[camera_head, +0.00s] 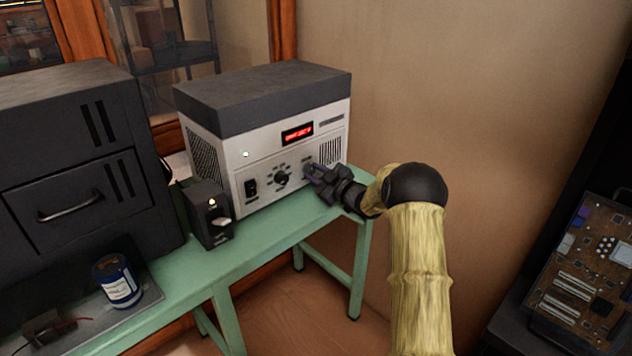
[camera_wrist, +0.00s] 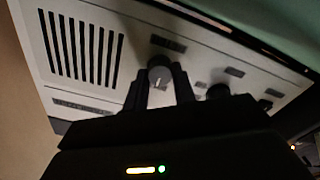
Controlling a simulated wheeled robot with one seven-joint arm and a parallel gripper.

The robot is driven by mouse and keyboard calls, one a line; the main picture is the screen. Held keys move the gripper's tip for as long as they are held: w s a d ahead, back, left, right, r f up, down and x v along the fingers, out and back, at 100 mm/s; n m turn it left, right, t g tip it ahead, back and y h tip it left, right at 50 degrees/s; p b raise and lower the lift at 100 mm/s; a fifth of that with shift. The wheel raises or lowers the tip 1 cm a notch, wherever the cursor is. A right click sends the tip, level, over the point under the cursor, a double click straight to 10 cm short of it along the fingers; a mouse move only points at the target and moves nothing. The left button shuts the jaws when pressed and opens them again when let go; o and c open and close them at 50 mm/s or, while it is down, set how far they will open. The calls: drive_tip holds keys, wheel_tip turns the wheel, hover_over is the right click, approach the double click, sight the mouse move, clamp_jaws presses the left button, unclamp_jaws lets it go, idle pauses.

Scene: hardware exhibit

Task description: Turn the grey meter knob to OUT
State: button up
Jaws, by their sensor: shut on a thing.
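The pale grey instrument box (camera_head: 235,160) with a dark top stands on the green bench. My gripper (camera_head: 311,171) is at its front panel, right of the black knob (camera_head: 281,178). In the wrist view, my gripper (camera_wrist: 162,77) has its two dark fingers shut on either side of a round grey knob (camera_wrist: 159,70), taken as the meter knob. A light pointer line shows on the knob's face, toward the bottom of the picture. The labels around it are too blurred to read. In the head view, the gripper hides this knob. The black knob also shows in the wrist view (camera_wrist: 218,91).
The panel also has a red-lit display (camera_head: 297,133), a black switch (camera_head: 251,188) and a vent grille (camera_head: 331,150). A small black box (camera_head: 208,214) with a lever stands at the front left. A blue can (camera_head: 117,281) and a dark cabinet (camera_head: 70,160) are further left.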

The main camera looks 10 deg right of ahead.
drive_tip(key=shift+f+n+b, duration=0.25)
drive_tip(key=shift+n+b, duration=0.85)
drive_tip(key=shift+n, duration=0.1)
drive_tip(key=shift+r+n+b, duration=0.15)
drive_tip(key=shift+n+b, duration=0.45)
drive_tip(key=o, duration=1)
drive_tip(key=v, duration=1.7)
drive_tip(key=shift+s+d+p, duration=0.15)
drive_tip(key=shift+s+p, duration=0.1)
drive_tip(key=shift+p, duration=0.15)
